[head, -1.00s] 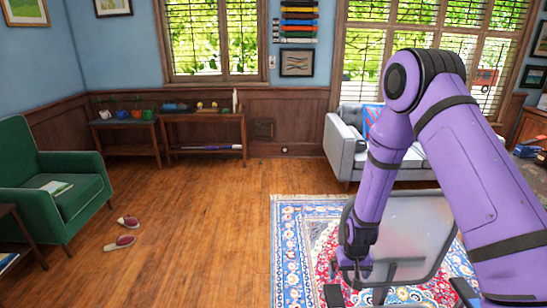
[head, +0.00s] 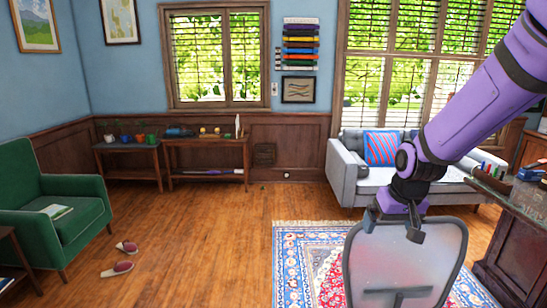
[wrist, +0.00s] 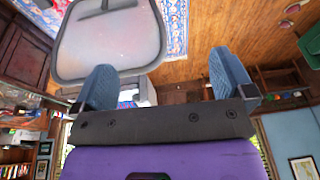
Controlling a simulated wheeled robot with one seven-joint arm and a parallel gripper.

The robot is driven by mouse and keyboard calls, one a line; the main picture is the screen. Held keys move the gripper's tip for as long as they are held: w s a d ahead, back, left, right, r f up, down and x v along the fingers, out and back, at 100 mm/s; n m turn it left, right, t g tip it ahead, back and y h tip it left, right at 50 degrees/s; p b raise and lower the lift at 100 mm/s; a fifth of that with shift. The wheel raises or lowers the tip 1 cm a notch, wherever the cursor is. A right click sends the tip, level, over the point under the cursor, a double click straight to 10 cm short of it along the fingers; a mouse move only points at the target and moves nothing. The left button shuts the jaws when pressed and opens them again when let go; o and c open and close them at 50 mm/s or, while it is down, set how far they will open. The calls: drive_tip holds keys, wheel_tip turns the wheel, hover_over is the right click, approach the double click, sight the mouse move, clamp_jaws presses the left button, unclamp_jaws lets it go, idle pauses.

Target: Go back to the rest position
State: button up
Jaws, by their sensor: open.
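My gripper (head: 393,224) shows in the head view at the end of my purple arm, in front of the upper part of a grey chair back. In the wrist view my gripper (wrist: 165,80) has its two blue-grey fingers wide apart, with nothing between them. The grey chair back (head: 405,265) stands on the patterned rug. It also shows beyond the fingers in the wrist view (wrist: 108,42). I cannot tell whether the gripper touches the chair.
A desk (head: 525,215) with small items is at the right. A grey sofa (head: 350,180) with a striped cushion (head: 381,147) is behind the arm. A green armchair (head: 45,200) and two slippers (head: 118,268) are at the left. The wood floor (head: 200,240) between is clear.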

drive_tip(key=s+d+r+t, duration=0.1)
drive_tip(key=s+d+r, duration=0.1)
drive_tip(key=s+r, duration=0.6)
drive_tip(key=s+d+r+t, duration=0.1)
drive_tip(key=s+r, duration=0.7)
drive_tip(key=s, duration=0.7)
drive_tip(key=shift+d+r+h, duration=0.15)
drive_tip(key=shift+d+h, duration=0.15)
drive_tip(key=shift+d, duration=0.05)
idle(0.9)
